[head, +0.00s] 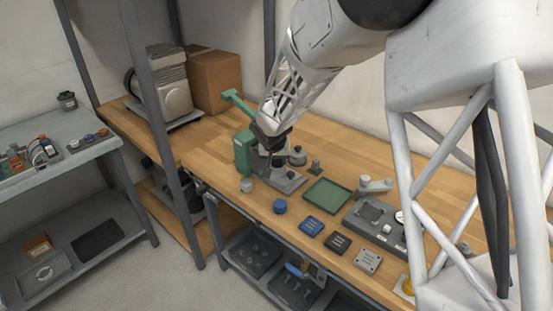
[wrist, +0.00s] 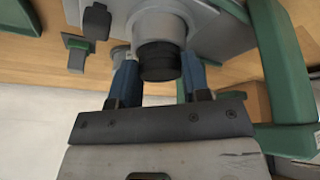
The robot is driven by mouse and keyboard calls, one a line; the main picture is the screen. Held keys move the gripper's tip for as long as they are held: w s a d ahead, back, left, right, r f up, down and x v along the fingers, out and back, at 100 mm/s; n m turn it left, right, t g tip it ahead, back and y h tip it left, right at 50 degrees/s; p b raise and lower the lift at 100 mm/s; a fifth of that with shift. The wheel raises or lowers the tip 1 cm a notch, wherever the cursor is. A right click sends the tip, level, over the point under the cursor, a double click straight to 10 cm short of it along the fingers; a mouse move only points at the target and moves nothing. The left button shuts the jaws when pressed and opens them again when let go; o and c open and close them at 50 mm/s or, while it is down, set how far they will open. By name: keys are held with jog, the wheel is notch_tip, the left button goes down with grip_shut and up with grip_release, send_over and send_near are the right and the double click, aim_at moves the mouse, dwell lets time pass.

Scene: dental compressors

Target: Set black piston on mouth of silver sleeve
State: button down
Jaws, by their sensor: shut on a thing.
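The black piston (wrist: 159,62) is between the two blue fingers of my gripper (wrist: 158,72) in the wrist view, and they are shut on it. The silver sleeve (wrist: 158,26) shows just beyond the piston, in line with it. The piston's far end overlaps the sleeve's near end, and I cannot tell whether they touch or how far one is in the other. In the head view my gripper (head: 271,142) is low over the base of the green press (head: 243,152); the piston and sleeve are mostly hidden there.
The press's green frame (wrist: 283,70) stands close on the right in the wrist view. A green tray (head: 327,196), a blue cylinder (head: 280,206), a blue block (head: 312,226) and a grey fixture (head: 382,222) are on the wooden bench.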

dwell(0.4)
jog(key=shift+c, duration=0.6)
grip_release()
jog(key=shift+r, duration=0.1)
jog(key=shift+w+r, duration=0.1)
jog(key=shift+r, duration=3.4)
jog(key=shift+r, duration=0.1)
